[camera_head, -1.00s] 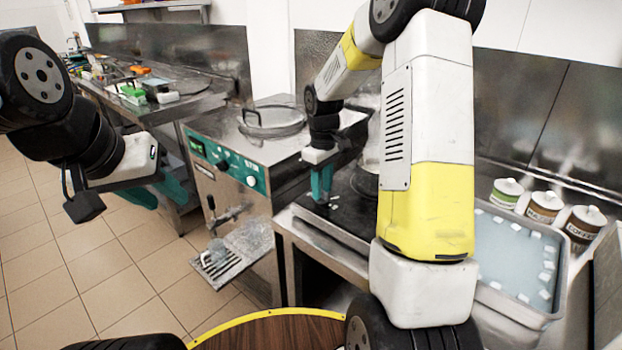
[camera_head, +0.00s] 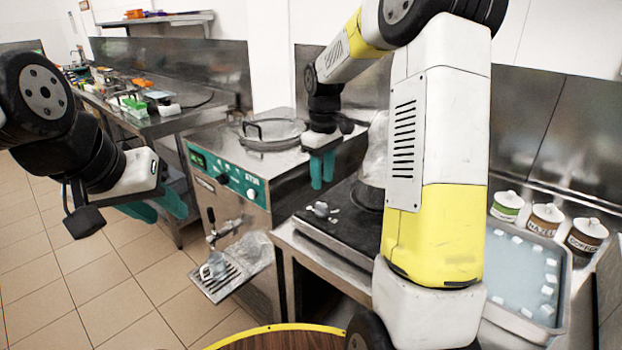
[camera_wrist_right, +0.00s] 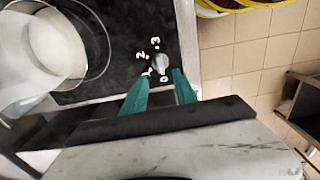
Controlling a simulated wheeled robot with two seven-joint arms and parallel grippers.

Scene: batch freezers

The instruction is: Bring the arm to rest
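My right gripper (camera_head: 322,170) hangs from the raised right arm, above the front left of the black hob (camera_head: 345,217). In the right wrist view its two teal fingers (camera_wrist_right: 158,88) stand apart with nothing between them. A grey knob (camera_head: 320,208) with white numerals lies on the hob below the fingertips, apart from them in the head view. The knob also shows just beyond the fingers in the right wrist view (camera_wrist_right: 159,61). My left gripper (camera_head: 160,207) is over the floor at the left, its teal fingers apart and empty.
A batch freezer (camera_head: 228,184) with a round lid (camera_head: 272,133) stands left of the hob. A clear pot (camera_head: 376,150) sits on the hob, partly behind my right arm. A tray of pale liquid with white pieces (camera_head: 510,335) and several lidded jars (camera_head: 545,217) are at the right.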

